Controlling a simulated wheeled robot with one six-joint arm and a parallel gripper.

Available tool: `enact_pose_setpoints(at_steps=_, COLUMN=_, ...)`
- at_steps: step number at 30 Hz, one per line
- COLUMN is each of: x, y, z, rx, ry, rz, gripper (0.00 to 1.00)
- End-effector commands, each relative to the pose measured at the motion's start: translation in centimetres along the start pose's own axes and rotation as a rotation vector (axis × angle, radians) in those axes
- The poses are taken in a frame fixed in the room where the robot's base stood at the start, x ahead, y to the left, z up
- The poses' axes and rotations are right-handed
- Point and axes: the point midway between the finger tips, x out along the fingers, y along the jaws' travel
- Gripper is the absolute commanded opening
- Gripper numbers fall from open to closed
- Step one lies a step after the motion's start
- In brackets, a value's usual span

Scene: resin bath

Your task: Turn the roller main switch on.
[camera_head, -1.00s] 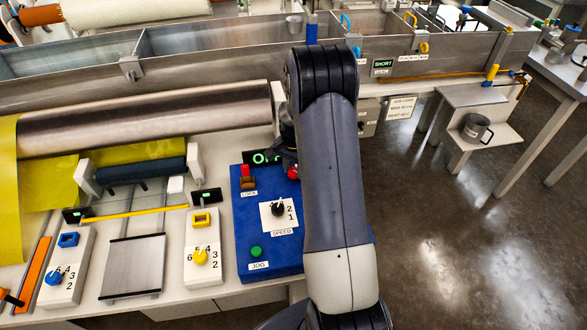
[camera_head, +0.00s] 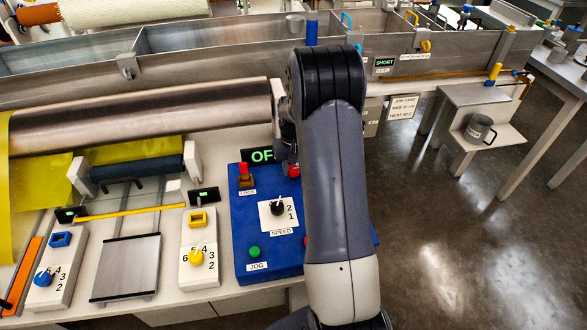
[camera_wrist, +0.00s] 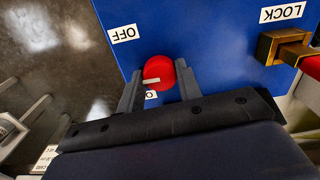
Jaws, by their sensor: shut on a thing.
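The roller main switch is a red round knob (camera_wrist: 158,68) with a white pointer mark, on a blue control panel (camera_wrist: 215,35). In the wrist view my gripper (camera_wrist: 160,75) has one finger on each side of the knob and is shut on it. The pointer mark lies toward the lower left of the knob. An OFF label (camera_wrist: 124,34) is at its upper left. A second label (camera_wrist: 151,94), mostly hidden by the gripper, starts with O. In the head view a green display (camera_head: 261,156) reads "OF", its right end hidden by my arm. The red knob (camera_head: 293,170) shows partly beside my arm.
A brass LOCK piece (camera_wrist: 283,45) sits near the knob; it also shows in the head view (camera_head: 246,181). The SPEED dial (camera_head: 277,208) and green JOG button (camera_head: 254,251) share the panel. A large metal roller (camera_head: 150,115) lies behind on the left. Open floor is at right.

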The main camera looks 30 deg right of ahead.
Motion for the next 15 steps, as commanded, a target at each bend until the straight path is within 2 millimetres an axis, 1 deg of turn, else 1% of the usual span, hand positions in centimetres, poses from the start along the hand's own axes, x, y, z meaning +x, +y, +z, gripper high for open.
enact_pose_setpoints(at_steps=6, x=0.09, y=-0.01, z=0.0, rx=-0.205, ry=0.0, rz=0.0, gripper=0.11)
enact_pose_setpoints(at_steps=15, x=0.01, y=0.0, z=-0.02, rx=-0.466, ry=0.001, rz=0.0, gripper=0.11)
